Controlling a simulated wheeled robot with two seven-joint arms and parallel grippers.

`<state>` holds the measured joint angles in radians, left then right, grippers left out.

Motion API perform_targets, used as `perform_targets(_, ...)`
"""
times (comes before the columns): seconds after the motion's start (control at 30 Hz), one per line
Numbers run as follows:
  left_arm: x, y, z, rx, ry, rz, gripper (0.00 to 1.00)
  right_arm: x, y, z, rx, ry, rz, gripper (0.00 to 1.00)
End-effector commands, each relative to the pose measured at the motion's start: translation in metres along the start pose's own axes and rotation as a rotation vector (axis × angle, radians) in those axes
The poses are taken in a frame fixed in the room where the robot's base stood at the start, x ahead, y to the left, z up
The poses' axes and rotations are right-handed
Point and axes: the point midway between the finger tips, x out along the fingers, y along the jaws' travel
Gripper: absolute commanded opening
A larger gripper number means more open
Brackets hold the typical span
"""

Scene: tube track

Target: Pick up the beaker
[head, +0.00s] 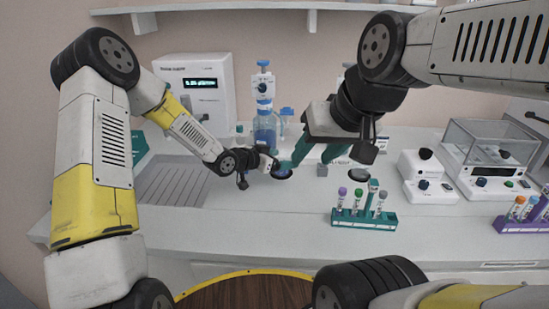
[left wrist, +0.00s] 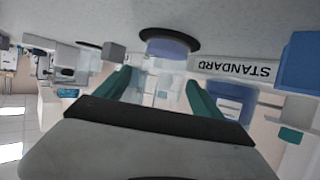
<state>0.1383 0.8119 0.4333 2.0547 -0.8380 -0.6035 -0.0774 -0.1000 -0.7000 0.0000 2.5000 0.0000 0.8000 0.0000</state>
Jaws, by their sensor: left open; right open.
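The beaker (head: 282,171) looks clear with a bluish bottom and stands on a dark round pad, partly hidden in the head view by the grippers. In the left wrist view, which is upside down, the bluish beaker bottom (left wrist: 168,46) shows in front of my left gripper. My left gripper (left wrist: 158,85) is open, its green fingers apart, with the clear beaker wall faintly visible between them. In the head view my left gripper (head: 268,165) is low beside the beaker. My right gripper (head: 308,160) is open, its green fingers reaching down close to the beaker's right.
A blue bottle (head: 264,132) stands behind the beaker. A teal rack of tubes (head: 364,217) is front right, and a purple rack (head: 524,226) farther right. A white instrument (head: 200,85) and a balance (head: 488,165) stand behind. The front-middle worktop is clear.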

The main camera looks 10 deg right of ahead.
Motion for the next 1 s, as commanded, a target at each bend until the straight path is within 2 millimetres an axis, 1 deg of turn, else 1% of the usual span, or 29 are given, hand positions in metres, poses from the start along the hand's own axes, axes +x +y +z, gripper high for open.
perform_targets(0.03, 0.000, 0.000, 0.000, 0.000, 0.000, 0.000, 0.78, 0.000, 0.000, 0.000, 0.000, 0.000, 0.000, 0.46)
perform_targets(0.07, 0.000, 0.000, 0.000, 0.000, 0.000, 0.000, 0.74, 0.000, 0.000, 0.000, 0.000, 0.000, 0.000, 0.46)
perform_targets(0.1, 0.000, 0.000, 0.000, 0.000, 0.000, 0.000, 0.66, 0.000, 0.000, 0.000, 0.000, 0.000, 0.000, 0.46)
perform_targets(0.17, 0.000, 0.000, 0.000, 0.000, 0.000, 0.000, 0.55, 0.000, 0.000, 0.000, 0.000, 0.000, 0.000, 0.46)
perform_targets(0.2, 0.000, 0.000, 0.000, 0.000, 0.000, 0.000, 0.47, 0.000, 0.000, 0.000, 0.000, 0.000, 0.000, 0.46)
perform_targets(0.27, 0.000, 0.000, 0.000, 0.000, 0.000, 0.000, 0.35, 0.000, 0.000, 0.000, 0.000, 0.000, 0.000, 0.46)
perform_targets(0.4, 0.000, 0.000, 0.000, 0.000, 0.000, 0.000, 0.07, 0.000, 0.000, 0.000, 0.000, 0.000, 0.000, 0.46)
perform_targets(0.63, -0.001, 0.000, 0.000, 0.000, 0.000, 0.000, 0.07, 0.000, 0.000, 0.000, 0.000, 0.000, 0.000, 0.46)
perform_targets(0.77, -0.002, 0.000, -0.005, 0.002, 0.001, 0.000, 0.07, 0.000, 0.000, 0.000, 0.000, 0.000, 0.000, 0.46)
perform_targets(0.87, -0.005, 0.000, -0.011, 0.001, 0.000, 0.000, 0.07, 0.000, 0.000, 0.000, 0.000, 0.000, 0.000, 0.46)
perform_targets(1.0, -0.012, -0.001, -0.028, 0.002, 0.002, -0.001, 0.07, 0.000, 0.000, 0.000, 0.000, 0.000, 0.000, 0.46)
